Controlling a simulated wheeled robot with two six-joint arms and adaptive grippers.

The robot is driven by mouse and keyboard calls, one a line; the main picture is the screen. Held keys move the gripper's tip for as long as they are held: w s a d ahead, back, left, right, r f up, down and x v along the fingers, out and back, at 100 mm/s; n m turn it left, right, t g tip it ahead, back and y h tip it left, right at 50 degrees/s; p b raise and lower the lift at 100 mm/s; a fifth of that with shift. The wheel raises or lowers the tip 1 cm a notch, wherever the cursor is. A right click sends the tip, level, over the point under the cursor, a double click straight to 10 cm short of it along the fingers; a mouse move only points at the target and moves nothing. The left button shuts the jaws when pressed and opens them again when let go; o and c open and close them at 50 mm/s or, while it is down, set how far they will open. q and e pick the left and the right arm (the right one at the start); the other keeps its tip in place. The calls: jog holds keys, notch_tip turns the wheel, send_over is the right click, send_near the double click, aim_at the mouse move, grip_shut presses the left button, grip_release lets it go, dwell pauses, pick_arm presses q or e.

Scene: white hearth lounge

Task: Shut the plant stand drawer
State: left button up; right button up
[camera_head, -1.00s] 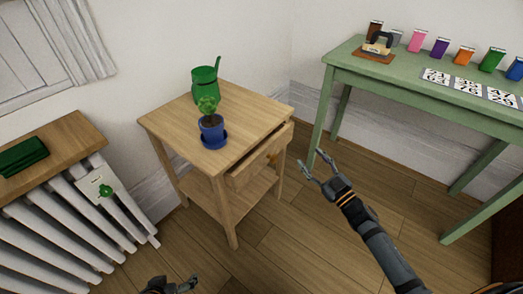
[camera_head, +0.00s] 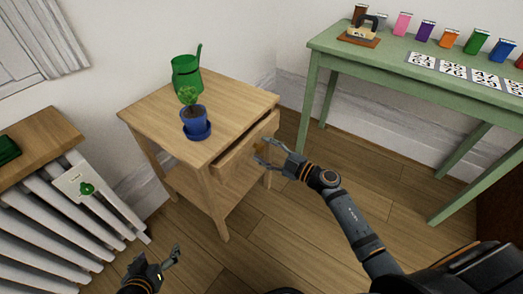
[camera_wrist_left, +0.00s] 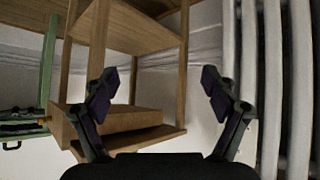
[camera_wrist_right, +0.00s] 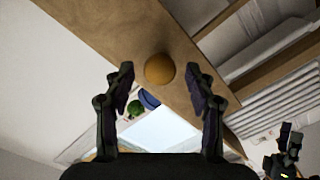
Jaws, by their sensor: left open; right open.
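The light wood plant stand (camera_head: 165,116) stands by the wall. Its drawer (camera_head: 236,152) is partly pulled out, with a gap behind its front under the top. My right gripper (camera_head: 262,151) is open at the drawer front. In the right wrist view the round knob (camera_wrist_right: 159,69) shows on the drawer front (camera_wrist_right: 105,28), ahead of and between the open fingers; I cannot tell if they touch anything. My left gripper (camera_head: 161,259) is open and empty, low in front of the stand. The left wrist view shows the stand (camera_wrist_left: 185,60) upside down beyond its fingers.
A green watering can (camera_head: 186,76) and a plant in a blue pot (camera_head: 194,121) stand on the top. A white radiator (camera_head: 60,225) is at the left, a green table (camera_head: 345,60) at the right. Wooden floor is clear between the stand and table.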

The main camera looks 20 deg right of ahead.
pick_arm(q)
jog(key=shift+w+a+r+t, duration=0.1)
jog(key=shift+w+r+t, duration=0.5)
jog(key=shift+w+r, duration=0.55)
pick_arm(e)
jog(key=shift+x, duration=0.8)
pick_arm(q)
jog(key=shift+s, duration=0.1)
pick_arm(e)
grip_shut()
